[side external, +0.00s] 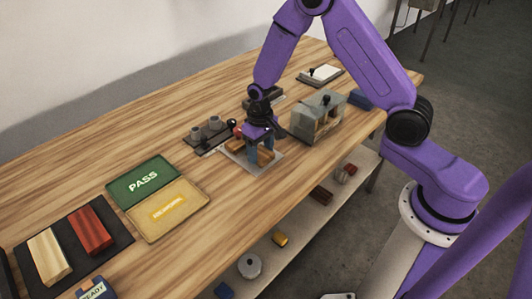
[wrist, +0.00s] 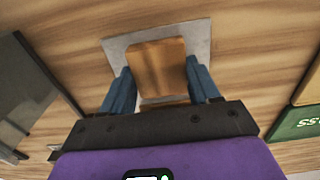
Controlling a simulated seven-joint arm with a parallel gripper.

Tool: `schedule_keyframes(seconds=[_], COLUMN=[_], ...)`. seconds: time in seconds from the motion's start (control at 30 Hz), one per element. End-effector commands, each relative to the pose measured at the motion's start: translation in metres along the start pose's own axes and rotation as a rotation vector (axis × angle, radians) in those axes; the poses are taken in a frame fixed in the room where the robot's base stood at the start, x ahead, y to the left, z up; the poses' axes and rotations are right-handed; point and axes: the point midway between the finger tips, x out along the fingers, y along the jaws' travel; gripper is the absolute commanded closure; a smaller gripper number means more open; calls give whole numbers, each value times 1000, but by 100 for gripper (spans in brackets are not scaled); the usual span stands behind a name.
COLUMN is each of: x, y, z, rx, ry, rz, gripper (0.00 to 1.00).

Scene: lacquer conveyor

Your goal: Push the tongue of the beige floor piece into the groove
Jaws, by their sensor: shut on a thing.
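My gripper (side external: 261,147) points down over a grey plate (side external: 266,168) near the middle of the bench. Its blue fingers (wrist: 160,72) stand on either side of an orange-brown wooden piece (wrist: 158,62) and are shut on it. The piece lies at the grey plate (wrist: 199,38), and a paler strip shows along its near edge in the wrist view. A beige wooden piece (side external: 49,256) lies on a black mat (side external: 70,225) at the far left, beside a red-brown one (side external: 91,230). I cannot make out tongue or groove; the fingers hide part of the held piece.
A grey box-like fixture (side external: 316,117) stands close to the right of my gripper. A black holder with grey cylinders (side external: 205,130) is close on the left. A green PASS tray (side external: 142,182) and a yellow tray (side external: 168,210) lie further left.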

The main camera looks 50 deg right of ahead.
Motion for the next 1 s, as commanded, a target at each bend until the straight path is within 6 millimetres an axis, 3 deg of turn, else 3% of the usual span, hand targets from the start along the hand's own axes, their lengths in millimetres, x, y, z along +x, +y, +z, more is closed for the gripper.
schedule_keyframes(seconds=[0.3,1.0], x=[0,0], y=[0,0], z=[-10,-10], rx=[-2,-1], ry=[0,0], rz=[0,0], gripper=[70,70])
